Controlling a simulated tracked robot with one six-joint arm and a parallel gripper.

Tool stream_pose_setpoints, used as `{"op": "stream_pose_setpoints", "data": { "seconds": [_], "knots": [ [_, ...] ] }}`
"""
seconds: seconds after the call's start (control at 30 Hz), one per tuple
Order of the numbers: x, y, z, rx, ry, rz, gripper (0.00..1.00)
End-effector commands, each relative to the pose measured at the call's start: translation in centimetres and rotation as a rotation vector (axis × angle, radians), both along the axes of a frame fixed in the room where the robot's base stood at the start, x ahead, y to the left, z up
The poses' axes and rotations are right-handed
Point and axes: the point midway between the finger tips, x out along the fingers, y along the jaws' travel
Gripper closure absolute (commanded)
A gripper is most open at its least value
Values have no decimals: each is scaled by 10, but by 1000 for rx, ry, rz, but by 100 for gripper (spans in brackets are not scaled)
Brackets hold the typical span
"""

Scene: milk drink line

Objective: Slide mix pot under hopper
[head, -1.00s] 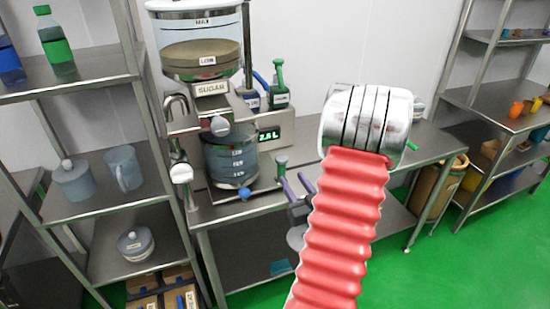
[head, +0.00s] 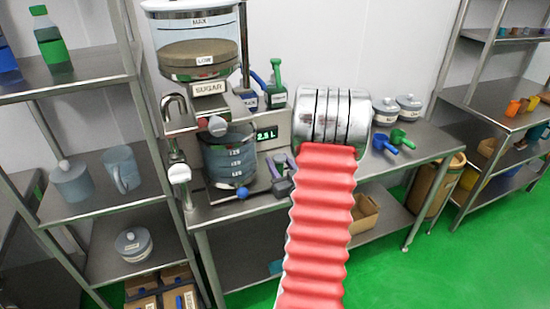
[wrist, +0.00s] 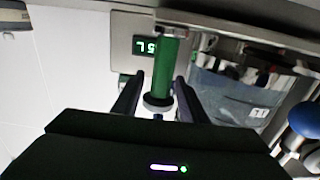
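The mix pot (head: 231,160) is a clear bluish pot with level marks, upright on a low metal base. It stands below the hopper (head: 197,45), a clear round tank labelled SUGAR, and looks slightly right of the hopper's outlet. My gripper (head: 277,166) is right beside the pot. In the wrist view my gripper (wrist: 158,98) is open, its dark fingers on either side of a green upright handle (wrist: 165,65). I cannot tell whether they touch it. The pot's wall (wrist: 228,92) shows at right.
A display (head: 267,134) reading 2.5 L is behind the pot. Green and blue bottles (head: 277,85) stand behind it. Lidded jars (head: 408,107) and scoops (head: 385,143) are at the bench's right. A shelf rack (head: 100,200) borders the left side.

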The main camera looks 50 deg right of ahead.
Motion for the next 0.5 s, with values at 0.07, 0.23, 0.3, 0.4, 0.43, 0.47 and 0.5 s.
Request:
{"op": "stream_pose_setpoints", "data": {
  "seconds": [0.07,0.23,0.3,0.4,0.43,0.47,0.5],
  "knots": [
    [11,-6,0,0,0,1,61],
    [25,-13,0,1,1,2,61],
    [28,-15,0,1,1,2,61],
    [29,-16,0,1,1,1,61],
    [29,-16,0,1,1,1,61],
    [29,-16,0,1,1,1,61],
    [29,-16,0,1,1,1,61]
  ]
}}
